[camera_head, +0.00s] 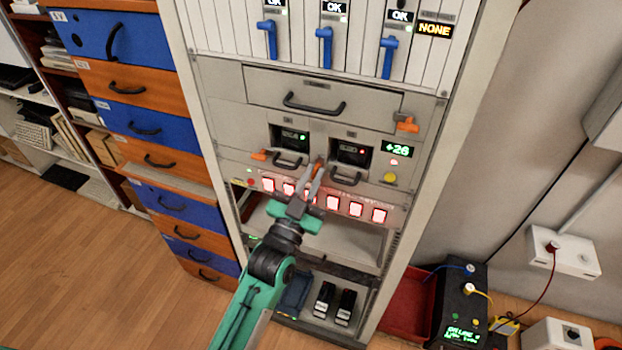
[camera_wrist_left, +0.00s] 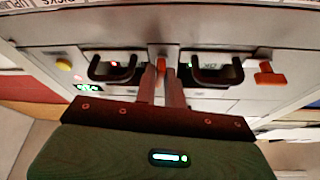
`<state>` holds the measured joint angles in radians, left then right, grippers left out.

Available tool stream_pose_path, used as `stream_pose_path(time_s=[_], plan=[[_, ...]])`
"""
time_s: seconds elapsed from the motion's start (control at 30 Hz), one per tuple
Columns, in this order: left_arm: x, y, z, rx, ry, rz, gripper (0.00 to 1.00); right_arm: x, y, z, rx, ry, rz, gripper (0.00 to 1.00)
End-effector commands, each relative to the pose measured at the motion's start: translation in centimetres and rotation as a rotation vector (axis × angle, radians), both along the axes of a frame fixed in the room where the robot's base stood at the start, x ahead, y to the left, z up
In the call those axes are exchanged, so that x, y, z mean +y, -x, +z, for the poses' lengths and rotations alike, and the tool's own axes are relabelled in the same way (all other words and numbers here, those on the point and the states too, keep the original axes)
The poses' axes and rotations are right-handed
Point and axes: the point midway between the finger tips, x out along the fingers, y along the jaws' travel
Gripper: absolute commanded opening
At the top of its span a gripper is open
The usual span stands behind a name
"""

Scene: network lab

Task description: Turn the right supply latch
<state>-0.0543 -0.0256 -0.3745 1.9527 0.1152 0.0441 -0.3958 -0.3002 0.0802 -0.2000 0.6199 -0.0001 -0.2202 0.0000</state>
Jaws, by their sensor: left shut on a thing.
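The right supply latch (camera_head: 318,167) is a small orange lever between the two supply units. It appears roughly upright. My left gripper (camera_head: 314,179) is shut on it, with a finger on each side; in the left wrist view the latch (camera_wrist_left: 161,68) shows between the fingertips (camera_wrist_left: 161,80). The right supply (camera_head: 351,152) has a black handle and a red light. The left supply (camera_head: 290,138) has a black handle and a green light. Its own orange latch (camera_head: 259,155) lies sideways. My right gripper is not in view.
A drawer (camera_head: 315,103) with a black handle sits above, with an orange lever (camera_head: 406,123) to its right. A display (camera_head: 397,150) reads +26, above a yellow button (camera_head: 390,177). A row of lit red-white squares (camera_head: 333,203) runs just below. An open bay lies underneath.

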Motion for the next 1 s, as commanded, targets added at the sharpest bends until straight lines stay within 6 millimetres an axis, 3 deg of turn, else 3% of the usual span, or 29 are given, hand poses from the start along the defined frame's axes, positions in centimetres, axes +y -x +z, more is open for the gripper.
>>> stream_pose_path(time_s=[0.4, 0.97, 1.0], plan=[[-0.14, 0.03, -0.15, 0.055, 0.194, 0.000, 0.00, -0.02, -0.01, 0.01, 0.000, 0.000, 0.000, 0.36], [-0.16, 0.05, -0.16, 0.063, 0.221, -0.001, 0.00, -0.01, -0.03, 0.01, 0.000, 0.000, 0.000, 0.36], [-0.16, 0.05, -0.16, 0.063, 0.221, -0.001, 0.13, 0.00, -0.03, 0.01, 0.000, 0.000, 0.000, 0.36]])
